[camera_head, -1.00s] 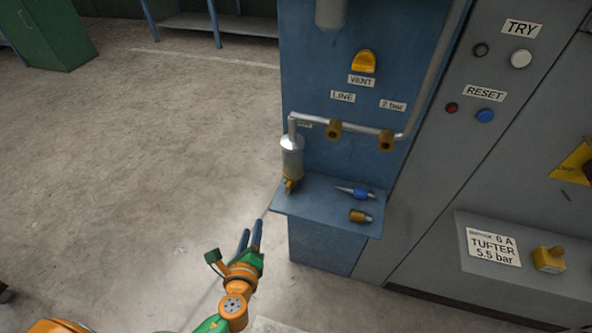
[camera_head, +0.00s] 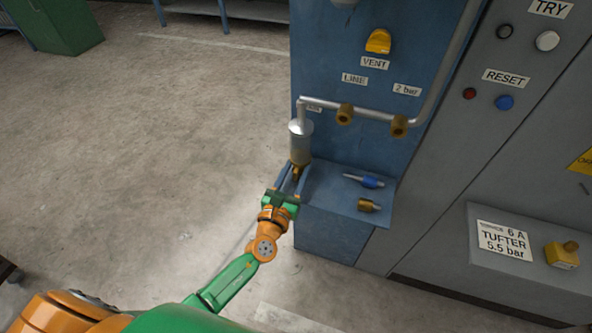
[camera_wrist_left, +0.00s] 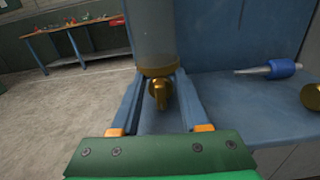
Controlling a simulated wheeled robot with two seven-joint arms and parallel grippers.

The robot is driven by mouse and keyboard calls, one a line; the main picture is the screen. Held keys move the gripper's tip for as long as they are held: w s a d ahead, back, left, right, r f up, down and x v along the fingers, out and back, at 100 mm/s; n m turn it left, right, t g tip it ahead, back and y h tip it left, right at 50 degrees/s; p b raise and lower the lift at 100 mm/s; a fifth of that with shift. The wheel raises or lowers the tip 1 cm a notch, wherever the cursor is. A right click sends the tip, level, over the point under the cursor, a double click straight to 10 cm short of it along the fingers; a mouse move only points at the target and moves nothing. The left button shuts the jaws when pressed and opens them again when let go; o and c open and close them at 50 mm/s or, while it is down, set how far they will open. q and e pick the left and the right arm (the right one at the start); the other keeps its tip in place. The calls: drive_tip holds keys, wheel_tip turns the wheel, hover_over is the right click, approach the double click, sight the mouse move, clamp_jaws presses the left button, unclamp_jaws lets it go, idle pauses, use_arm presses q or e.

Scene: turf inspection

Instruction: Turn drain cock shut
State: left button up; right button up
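The brass drain cock (camera_head: 296,172) sits at the bottom of the clear-and-grey filter bowl (camera_head: 300,143) on the blue panel. In the left wrist view the cock (camera_wrist_left: 160,92) hangs below the bowl (camera_wrist_left: 156,40), between my two fingers. My left gripper (camera_head: 291,180) is at the cock from the front. Its fingers (camera_wrist_left: 158,95) are open, one on each side of the cock, with a gap visible on both sides. The cock's far side is hidden. My right gripper is in neither view.
A blue shelf (camera_head: 330,205) lies under the bowl and carries a blue-handled tool (camera_head: 366,181) and a brass fitting (camera_head: 369,205) to the right. A pipe with brass fittings (camera_head: 344,114) runs above. Open floor (camera_head: 150,150) lies to the left.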

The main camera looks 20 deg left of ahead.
use_arm(q)
clamp_jaws()
drive_tip(key=n, duration=0.1)
drive_tip(key=n+b, duration=0.1)
drive_tip(key=n, duration=0.1)
drive_tip(key=shift+a+f+b, duration=0.15)
drive_tip(key=shift+a+b, duration=0.05)
drive_tip(key=shift+b, duration=0.1)
drive_tip(key=n+b, duration=0.1)
drive_tip(key=n, duration=0.2)
drive_tip(key=shift+a+f+n+b, duration=0.1)
drive_tip(key=shift+a+n+b, duration=0.05)
drive_tip(key=shift+n+b, duration=0.2)
drive_tip(key=n+b, duration=0.1)
drive_tip(key=n, duration=0.2)
drive_tip(key=shift+w+a+n, duration=0.1)
drive_tip(key=shift+n, duration=0.25)
drive_tip(key=n+b, duration=0.1)
drive_tip(key=n, duration=0.1)
drive_tip(key=shift+n, duration=0.3)
